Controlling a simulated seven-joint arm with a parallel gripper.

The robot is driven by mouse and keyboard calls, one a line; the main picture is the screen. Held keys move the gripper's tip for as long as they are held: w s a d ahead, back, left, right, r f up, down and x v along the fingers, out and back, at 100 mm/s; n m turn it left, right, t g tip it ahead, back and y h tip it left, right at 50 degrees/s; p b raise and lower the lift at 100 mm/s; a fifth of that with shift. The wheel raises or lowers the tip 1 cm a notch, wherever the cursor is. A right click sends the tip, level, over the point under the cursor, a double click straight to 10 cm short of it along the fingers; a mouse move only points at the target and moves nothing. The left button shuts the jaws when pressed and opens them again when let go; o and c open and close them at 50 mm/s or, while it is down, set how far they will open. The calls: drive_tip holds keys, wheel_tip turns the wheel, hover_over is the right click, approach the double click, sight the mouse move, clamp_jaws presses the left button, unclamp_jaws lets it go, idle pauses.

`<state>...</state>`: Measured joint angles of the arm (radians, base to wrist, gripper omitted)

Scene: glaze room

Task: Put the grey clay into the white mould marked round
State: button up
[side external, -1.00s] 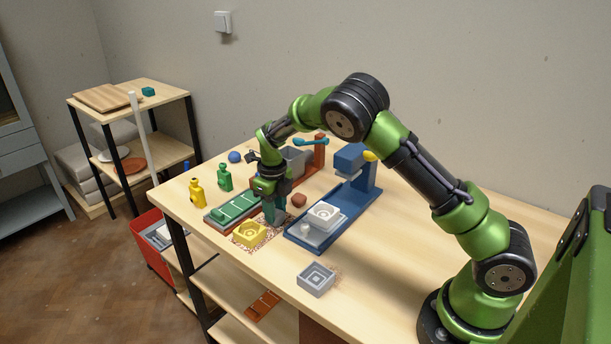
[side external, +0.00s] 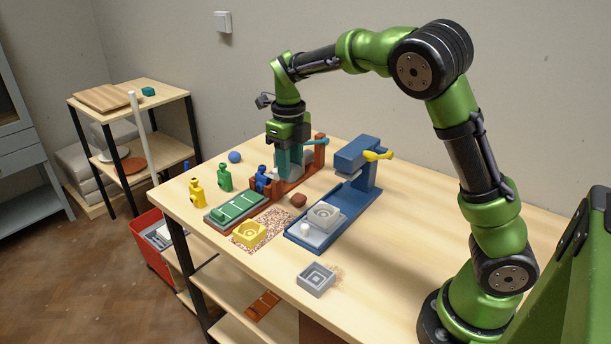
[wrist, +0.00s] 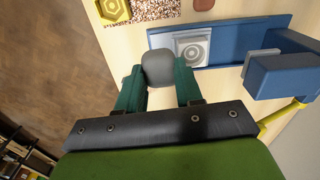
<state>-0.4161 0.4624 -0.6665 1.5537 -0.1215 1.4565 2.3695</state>
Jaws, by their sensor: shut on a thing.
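A smooth grey lump of clay (wrist: 158,68) is between the tips of my gripper (wrist: 160,88) in the wrist view. My gripper is shut on it, raised above the table. In the side view my gripper (side external: 290,162) is over the back of the table, by the red-brown stand; the clay is hard to make out there. The pale square mould with round rings (wrist: 193,48) sits on the blue press base, beyond the clay in the wrist view. In the side view this mould (side external: 323,214) looks greyish. I cannot read its marking. No clay shows in it.
A yellow mould (side external: 250,234) and a grey mould with a square recess (side external: 316,280) stand nearer the front. The blue press (side external: 357,158) has a yellow lever. A brown lump (side external: 298,200) lies beside its base. Bottles stand left.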

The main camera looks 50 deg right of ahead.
drive_tip(key=s+d+f, duration=0.1)
drive_tip(key=s+f, duration=0.2)
drive_tip(key=s, duration=0.7)
drive_tip(key=s+d+f, duration=0.1)
drive_tip(key=s+f, duration=0.3)
drive_tip(key=s, duration=0.7)
hover_over(324, 215)
drive_tip(key=shift+f+m, duration=0.3)
drive_tip(key=shift+f, duration=0.3)
drive_tip(key=shift+w+f, duration=0.1)
drive_tip(key=shift+f, duration=1.65)
